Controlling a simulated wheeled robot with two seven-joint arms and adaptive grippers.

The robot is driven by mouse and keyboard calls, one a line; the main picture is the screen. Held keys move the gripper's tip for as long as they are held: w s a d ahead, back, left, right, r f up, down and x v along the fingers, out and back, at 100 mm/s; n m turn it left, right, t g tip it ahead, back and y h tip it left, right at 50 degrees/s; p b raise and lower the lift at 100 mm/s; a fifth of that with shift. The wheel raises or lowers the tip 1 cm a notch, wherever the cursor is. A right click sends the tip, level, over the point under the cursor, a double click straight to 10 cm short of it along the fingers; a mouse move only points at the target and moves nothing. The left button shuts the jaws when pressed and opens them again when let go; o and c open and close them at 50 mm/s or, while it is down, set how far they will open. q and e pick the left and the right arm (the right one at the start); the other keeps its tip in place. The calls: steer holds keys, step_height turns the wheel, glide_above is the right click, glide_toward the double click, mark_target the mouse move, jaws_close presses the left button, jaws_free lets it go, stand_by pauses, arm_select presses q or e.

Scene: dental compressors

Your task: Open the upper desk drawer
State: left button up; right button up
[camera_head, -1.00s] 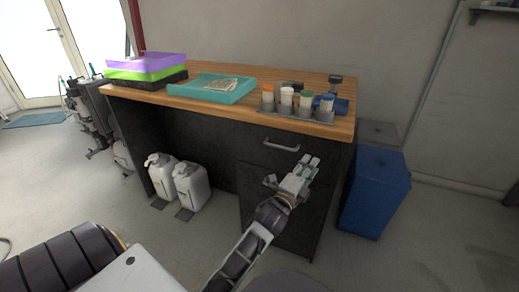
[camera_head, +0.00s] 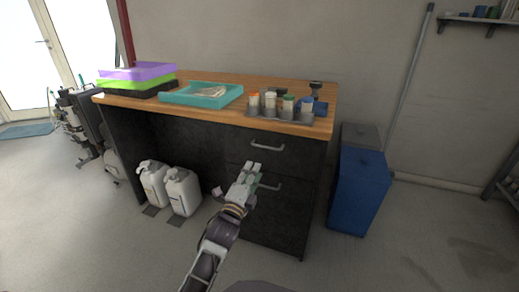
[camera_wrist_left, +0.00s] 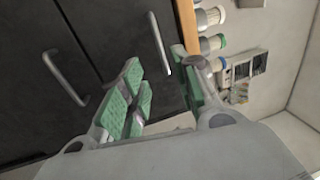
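The dark desk (camera_head: 140,130) has an upper drawer (camera_head: 240,143) just under its wooden top. The drawer is shut, and its grey bar handle (camera_head: 267,147) shows in full. A lower handle (camera_head: 270,187) sits below, partly behind my left gripper (camera_head: 250,172). That gripper is in front of the drawer fronts, a little below and left of the upper handle. In the left wrist view its green-padded fingers (camera_wrist_left: 160,90) are apart and empty. The upper handle (camera_wrist_left: 158,42) lies ahead, in line with the gap between them; the lower handle (camera_wrist_left: 65,75) is to the left. My right gripper is out of view.
On the desktop stand a rack of bottles (camera_head: 290,115), a teal tray (camera_head: 175,99) and stacked trays (camera_head: 105,88). White canisters (camera_head: 183,192) stand under the desk at the left. A blue bin (camera_head: 358,195) stands right of the desk. The floor in front is clear.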

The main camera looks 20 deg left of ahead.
mark_target(265, 147)
arm_select(q)
steer(key=shift+w, duration=0.1)
stand_by(0.3)
steer(key=shift+w+d+r+b, duration=0.1)
steer(key=shift+w+r+b, duration=0.5)
steer(key=shift+w, duration=1.65)
steer(key=shift+w+d+r+b, duration=0.15)
steer(key=shift+w+b, duration=0.7)
steer(key=shift+w, duration=1.35)
steer(key=shift+w+r+b, duration=0.45)
steer(key=shift+w+b, duration=0.3)
steer(key=shift+w, duration=1.5)
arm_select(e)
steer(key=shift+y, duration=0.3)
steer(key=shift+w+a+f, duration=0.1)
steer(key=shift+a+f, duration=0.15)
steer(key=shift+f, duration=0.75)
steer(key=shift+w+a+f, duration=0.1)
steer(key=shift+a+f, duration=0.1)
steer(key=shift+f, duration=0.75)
arm_select(q)
jaws_close()
